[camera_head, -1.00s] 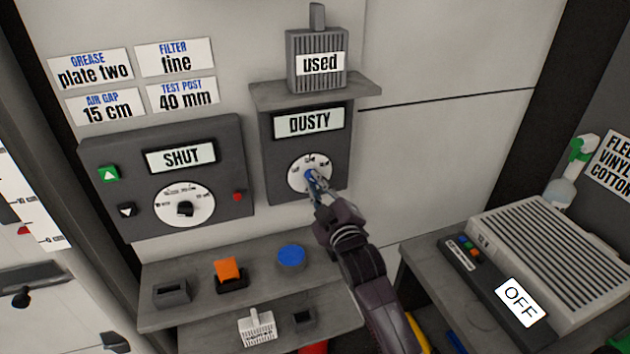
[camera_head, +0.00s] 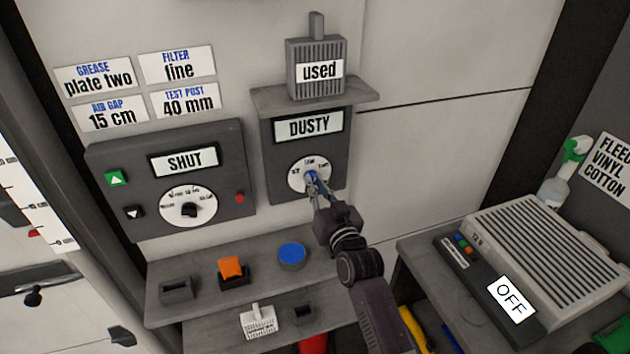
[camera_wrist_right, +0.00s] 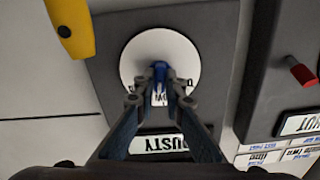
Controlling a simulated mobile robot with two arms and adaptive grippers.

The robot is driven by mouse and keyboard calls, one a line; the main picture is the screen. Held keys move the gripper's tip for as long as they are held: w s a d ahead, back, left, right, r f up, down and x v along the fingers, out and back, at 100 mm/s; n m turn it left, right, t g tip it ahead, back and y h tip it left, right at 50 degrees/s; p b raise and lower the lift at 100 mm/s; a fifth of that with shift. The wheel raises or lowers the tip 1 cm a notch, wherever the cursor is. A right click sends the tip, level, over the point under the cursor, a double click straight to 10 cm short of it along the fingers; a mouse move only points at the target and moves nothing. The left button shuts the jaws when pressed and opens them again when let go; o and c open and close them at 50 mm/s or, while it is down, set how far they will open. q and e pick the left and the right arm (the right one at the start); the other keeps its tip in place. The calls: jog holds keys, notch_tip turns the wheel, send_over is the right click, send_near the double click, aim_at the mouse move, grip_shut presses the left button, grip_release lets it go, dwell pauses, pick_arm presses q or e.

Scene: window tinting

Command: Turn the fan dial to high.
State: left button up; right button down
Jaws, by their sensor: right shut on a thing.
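The fan dial (camera_head: 297,180) is a white round plate with a blue knob, on a grey wall box (camera_head: 285,160) under a display reading DUSTY (camera_head: 309,126). My right gripper (camera_head: 313,180) is at the dial, its fingertips shut on the blue knob. In the right wrist view the gripper (camera_wrist_right: 160,88) closes on the blue knob (camera_wrist_right: 159,71) at the middle of the white dial plate (camera_wrist_right: 150,50). The gripper hides most of the dial's lettering, so the knob's setting cannot be read. My left gripper is not in view.
A panel reading SHUT (camera_head: 184,161) with its own dial is left of the box. A filter labelled used (camera_head: 319,71) stands on the shelf above. A lower shelf (camera_head: 205,298) holds an orange block (camera_head: 230,266) and a blue round piece (camera_head: 292,254). A unit marked OFF (camera_head: 511,300) is at right.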

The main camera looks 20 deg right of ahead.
jog(key=shift+f+m+p, duration=0.15)
jog(key=shift+m+p, duration=0.8)
jog(key=shift+m, duration=4.05)
jog(key=c, duration=2)
grip_release()
jog(key=s, duration=1.2)
jog(key=shift+d, duration=0.25)
